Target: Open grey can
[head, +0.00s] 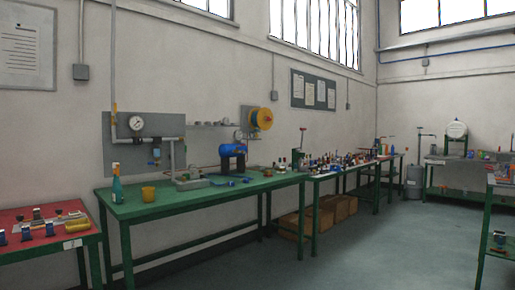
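A grey cylindrical can (414,182) stands on the floor in the far right part of the head view, between the far end of the long green benches and the bench at the back right. It is small in the picture, and I cannot tell whether its top is open or closed. A thin upright rod with a crossbar (421,133) shows above it; I cannot tell whether they are joined. Neither of my grippers is in view.
A green workbench (145,206) with gauges and a blue device (232,157) runs along the wall. A bench crowded with bottles (345,161) follows. A red-topped table (85,239) is at left, a green-framed table at right (484,235). The middle floor (400,245) is clear.

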